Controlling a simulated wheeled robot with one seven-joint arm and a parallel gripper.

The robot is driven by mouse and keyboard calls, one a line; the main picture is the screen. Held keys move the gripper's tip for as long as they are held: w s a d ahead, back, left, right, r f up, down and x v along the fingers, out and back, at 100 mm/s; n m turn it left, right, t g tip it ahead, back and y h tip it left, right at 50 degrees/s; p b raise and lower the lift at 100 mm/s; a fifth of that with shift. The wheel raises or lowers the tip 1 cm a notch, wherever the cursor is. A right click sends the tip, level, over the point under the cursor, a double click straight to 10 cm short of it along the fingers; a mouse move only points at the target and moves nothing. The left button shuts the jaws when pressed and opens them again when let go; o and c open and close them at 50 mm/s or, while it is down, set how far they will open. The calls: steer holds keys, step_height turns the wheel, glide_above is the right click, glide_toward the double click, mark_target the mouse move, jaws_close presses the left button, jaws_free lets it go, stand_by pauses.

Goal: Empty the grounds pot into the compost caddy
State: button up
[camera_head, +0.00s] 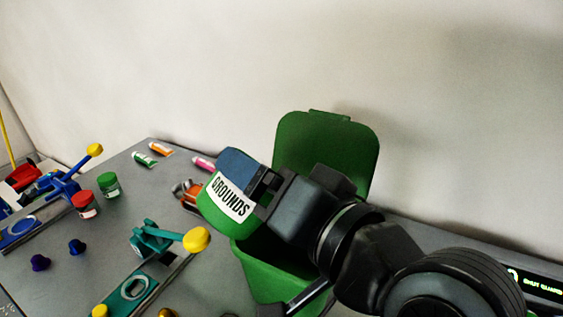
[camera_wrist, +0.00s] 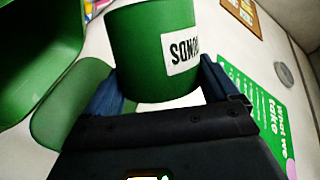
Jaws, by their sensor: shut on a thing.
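The grounds pot (camera_head: 230,203) is green with a white label reading GROUNDS. My gripper (camera_head: 243,178) is shut on it, with a blue finger against its side. The pot is tilted and held above the left side of the compost caddy (camera_head: 264,273), a green bin with its lid (camera_head: 330,143) standing open. In the wrist view the pot (camera_wrist: 138,62) sits between the two blue fingers, its label upside down. The caddy (camera_wrist: 35,50) fills the upper left there. The pot's mouth and contents are hidden, and my arm covers part of the caddy's opening.
Paint tubes (camera_head: 145,158), a red-labelled jar (camera_head: 85,204) and a green jar (camera_head: 108,184) lie left on the grey table (camera_head: 100,245). Teal (camera_head: 150,238) and blue (camera_head: 62,187) catapult-like devices stand there too. An orange item (camera_head: 187,192) sits behind the pot. A wall is behind.

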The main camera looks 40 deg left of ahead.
steer(key=w+d+f+m+y+p, duration=0.1)
steer(key=w+m+p, duration=0.1)
steer(key=m, duration=0.5)
steer(key=w+d+f+m+y+p, duration=0.1)
steer(key=w+m+p, duration=0.1)
steer(key=w+m, duration=0.2)
steer(key=m, duration=0.3)
steer(key=shift+w+d+f+m+y, duration=0.25)
steer(key=shift+f+m+y, duration=0.1)
steer(key=shift+m+y, duration=0.05)
steer(key=shift+f+b, duration=0.3)
steer(key=shift+f, duration=0.1)
